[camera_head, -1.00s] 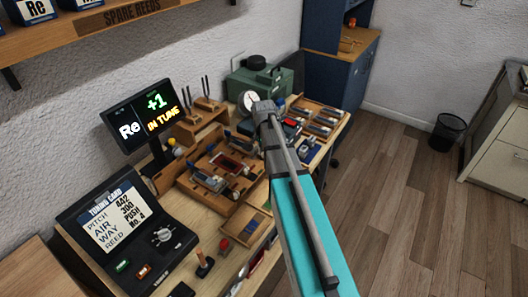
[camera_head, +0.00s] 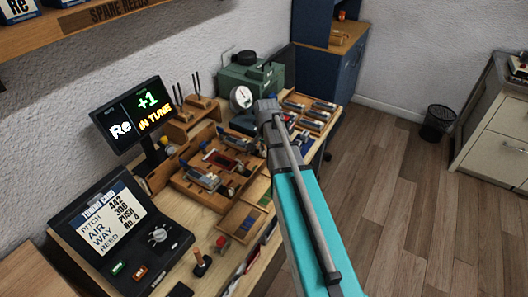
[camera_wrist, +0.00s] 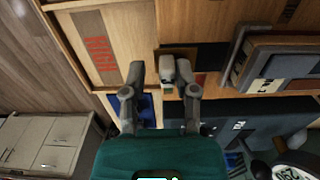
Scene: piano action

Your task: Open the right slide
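My gripper (camera_wrist: 160,72) shows in the wrist view with its two grey fingers apart. A small pale block with a greenish end (camera_wrist: 168,82) lies between the fingertips, closer to the right finger; I cannot tell if it touches. In the head view my arm reaches over the bench and hides the gripper. I cannot make out for certain which part is the right slide. A compartmented wooden tray (camera_head: 222,192) sits mid-bench.
A green machine with a round dial (camera_head: 250,75) stands at the back of the bench. A tuner screen (camera_head: 127,115) and a tuning card console (camera_head: 118,235) are at the left. A black bin (camera_head: 438,122) stands on clear floor at the right.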

